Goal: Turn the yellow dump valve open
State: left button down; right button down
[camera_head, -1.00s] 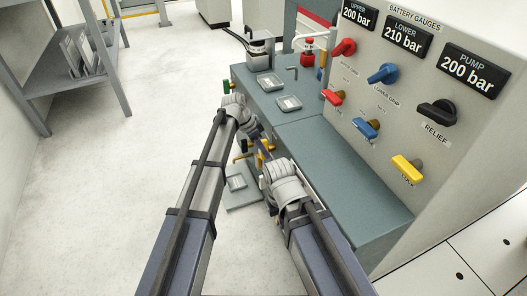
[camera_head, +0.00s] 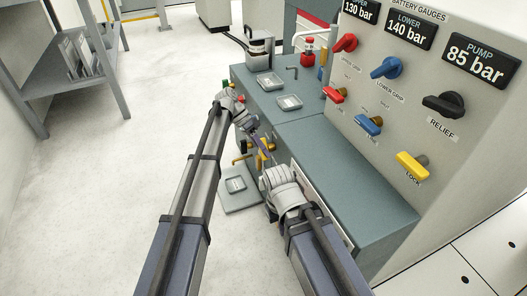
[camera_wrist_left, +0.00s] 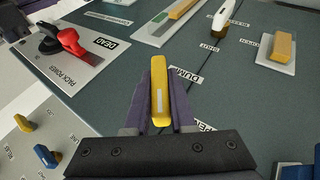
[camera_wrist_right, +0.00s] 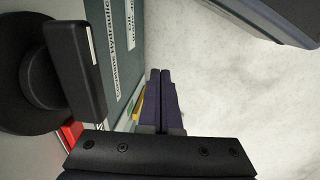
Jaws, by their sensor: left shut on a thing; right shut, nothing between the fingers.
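The yellow dump valve handle (camera_wrist_left: 160,95) stands lengthwise between the fingers of my left gripper (camera_wrist_left: 160,75) in the left wrist view, beside the DUMP label (camera_wrist_left: 184,75). The fingers are shut on it. A partly covered label (camera_wrist_left: 203,127) lies to the lower right. In the head view my left gripper (camera_head: 263,143) reaches down to the cabinet's front, where yellow parts show; the handle is largely hidden there. My right gripper (camera_wrist_right: 160,75) is shut and empty in the right wrist view, with pale floor beyond it. In the head view its fingers are hidden.
Gauges on the upright panel read UPPER 130 bar (camera_head: 360,10), LOWER 140 bar (camera_head: 409,30) and PUMP 85 bar (camera_head: 482,61). A red and black PACK POWER switch (camera_wrist_left: 65,40) sits left of my left gripper. A large black knob (camera_wrist_right: 72,65) is close to my right gripper.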

pick_arm(q)
jog(key=c, duration=0.8)
grip_release()
jog(key=shift+o, duration=0.2)
jog(key=shift+a+r, duration=0.1)
jog(key=p+v, duration=0.6)
jog(key=v, duration=0.1)
jog(key=shift+r, duration=0.2)
jog(key=shift+a+f, duration=0.1)
jog(key=shift+a, duration=0.05)
